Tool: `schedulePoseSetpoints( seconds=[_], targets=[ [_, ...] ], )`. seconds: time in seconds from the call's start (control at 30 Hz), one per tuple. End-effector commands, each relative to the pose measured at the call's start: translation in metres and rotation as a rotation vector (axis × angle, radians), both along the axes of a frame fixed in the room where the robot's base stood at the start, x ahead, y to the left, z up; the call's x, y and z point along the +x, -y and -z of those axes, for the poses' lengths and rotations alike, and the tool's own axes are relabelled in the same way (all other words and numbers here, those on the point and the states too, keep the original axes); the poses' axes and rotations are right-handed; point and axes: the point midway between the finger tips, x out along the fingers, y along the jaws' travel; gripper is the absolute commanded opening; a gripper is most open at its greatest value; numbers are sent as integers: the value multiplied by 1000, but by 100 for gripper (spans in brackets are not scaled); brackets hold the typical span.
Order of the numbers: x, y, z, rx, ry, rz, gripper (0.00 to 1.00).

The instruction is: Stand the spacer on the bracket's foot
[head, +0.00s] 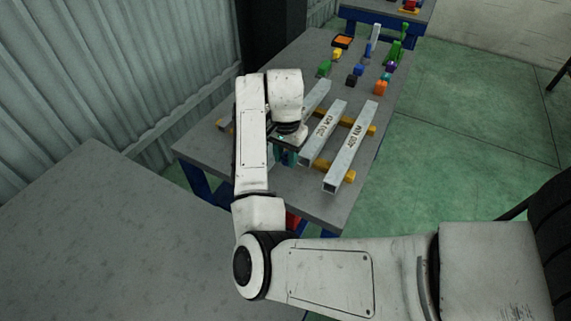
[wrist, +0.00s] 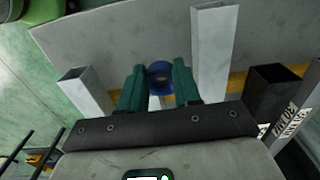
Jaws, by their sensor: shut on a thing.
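My gripper (head: 287,157) is over the near left part of the workbench, beside the metal tubes. In the wrist view its teal fingers (wrist: 158,78) stand on either side of a blue ring-shaped piece (wrist: 160,73), which looks like the spacer. The fingers are shut on it, and its round opening faces the camera. My own arm and gripper hide the spacer in the head view. I cannot pick out the bracket or its foot for certain in either view.
Square metal tubes (head: 351,149) lie on yellow rails (head: 322,168) on the workbench (head: 200,148). Several small coloured parts and an upright pale post (head: 375,35) stand at the far end. A bare grey surface (head: 100,230) is at the left, with green floor (head: 470,110) at the right.

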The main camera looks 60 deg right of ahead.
Motion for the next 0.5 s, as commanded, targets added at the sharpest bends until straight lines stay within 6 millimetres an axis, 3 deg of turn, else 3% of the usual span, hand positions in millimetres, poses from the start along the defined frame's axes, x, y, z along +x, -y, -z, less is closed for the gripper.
schedulePoseSetpoints(
  seconds=[0.2,0.5],
  targets=[
    [7,9,13,3,1,1,0],
    [6,8,42,0,2,1,0]
  ],
)
